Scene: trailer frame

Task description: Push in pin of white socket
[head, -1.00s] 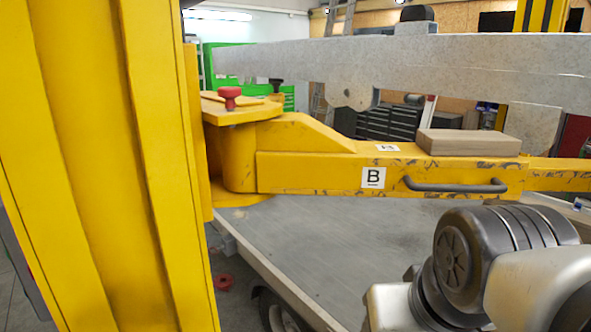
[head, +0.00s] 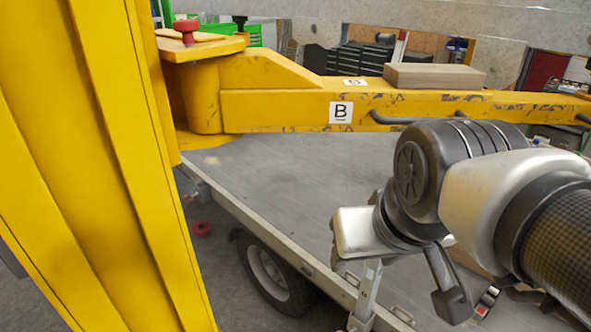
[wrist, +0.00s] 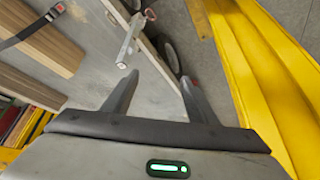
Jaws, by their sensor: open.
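No white socket or its pin can be told for sure. A pale metal post (head: 368,290) stands at the trailer's side edge, partly cut off by the bottom of the head view. It also shows in the wrist view (wrist: 130,40), ahead of and a little left of the fingers, apart from them. Whether it has a socket or pin is too small to tell. My gripper (wrist: 160,79) is open and empty, over the trailer side. In the head view, my arm hides part of the trailer bed near it.
A yellow column (head: 110,170) fills the left. A yellow beam (head: 285,108) marked B crosses above the grey trailer bed (head: 270,175), with a wooden block (head: 434,76) on top. A red knob (head: 186,30) tops the hinge. Planks (wrist: 35,45) lie on the bed.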

